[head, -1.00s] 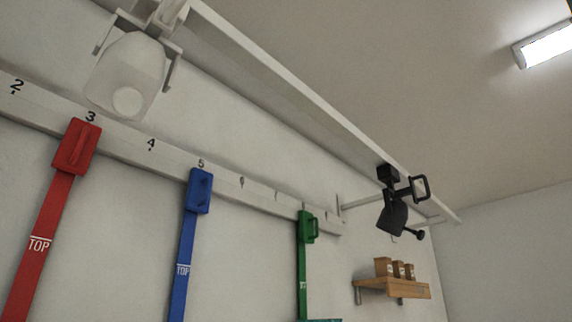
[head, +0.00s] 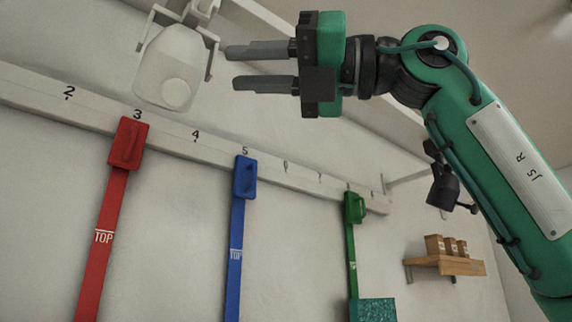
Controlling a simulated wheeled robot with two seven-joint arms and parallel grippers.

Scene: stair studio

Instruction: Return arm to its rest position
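My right arm (head: 500,170), green with dark joints, comes in from the lower right and bends over at the top. My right gripper (head: 232,68) points left with its two grey fingers apart and nothing between them. Its fingertips appear just right of a translucent white container (head: 168,62) held in a white bracket (head: 190,12) at the top. I cannot tell whether they touch or how far apart in depth they are. My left gripper is not in view.
A white numbered rail (head: 215,148) crosses the wall, with red (head: 128,145), blue (head: 245,177) and green (head: 354,207) handled straps hanging from it.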

